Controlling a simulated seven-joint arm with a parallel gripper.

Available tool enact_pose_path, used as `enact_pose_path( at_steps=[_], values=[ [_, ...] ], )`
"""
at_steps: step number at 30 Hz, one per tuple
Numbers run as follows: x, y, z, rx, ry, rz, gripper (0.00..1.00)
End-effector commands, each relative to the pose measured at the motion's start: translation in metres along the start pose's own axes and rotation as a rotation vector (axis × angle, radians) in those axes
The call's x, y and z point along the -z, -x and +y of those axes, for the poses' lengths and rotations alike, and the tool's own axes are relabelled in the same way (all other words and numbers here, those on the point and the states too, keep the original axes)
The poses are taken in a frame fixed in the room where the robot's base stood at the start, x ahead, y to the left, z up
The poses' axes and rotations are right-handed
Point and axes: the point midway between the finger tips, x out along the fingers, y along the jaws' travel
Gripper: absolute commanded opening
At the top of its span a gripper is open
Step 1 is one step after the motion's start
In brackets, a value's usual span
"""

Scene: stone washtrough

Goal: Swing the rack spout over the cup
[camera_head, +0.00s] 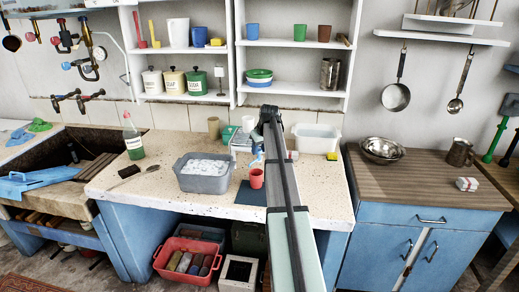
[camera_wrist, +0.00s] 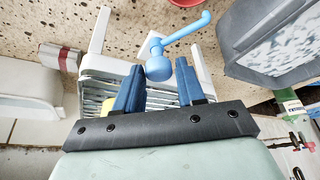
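The light blue spout (camera_wrist: 186,32) shows in the wrist view with a rounded knob at its near end and a thin arm reaching up and right. The white rack (camera_wrist: 112,70) lies behind my fingers. My gripper (camera_wrist: 160,66) is open, its blue fingers on either side of the knob with gaps visible. In the head view the spout (camera_head: 257,160) shows just above the red cup (camera_head: 257,180), which stands upright on a dark blue mat (camera_head: 247,195). A red edge, likely the cup (camera_wrist: 185,3), shows at the wrist view's top. My arm hides part of the rack.
A grey tub of suds (camera_head: 203,176) stands left of the cup and a white basin (camera_head: 316,138) to the right. A green bottle (camera_head: 133,140) stands farther left. The counter front (camera_head: 190,206) left of the mat is mostly clear.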

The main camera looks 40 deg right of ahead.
Motion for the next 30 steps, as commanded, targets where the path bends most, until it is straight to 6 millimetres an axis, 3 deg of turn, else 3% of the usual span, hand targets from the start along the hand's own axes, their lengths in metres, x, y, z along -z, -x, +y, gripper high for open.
enact_pose_path(
  at_steps=[11, 30],
  values=[
    [-0.0003, 0.0, -0.0006, -0.039, -0.088, 0.0, 0.41],
    [0.0013, -0.0008, -0.0031, -0.232, -0.556, -0.001, 0.41]
  ],
)
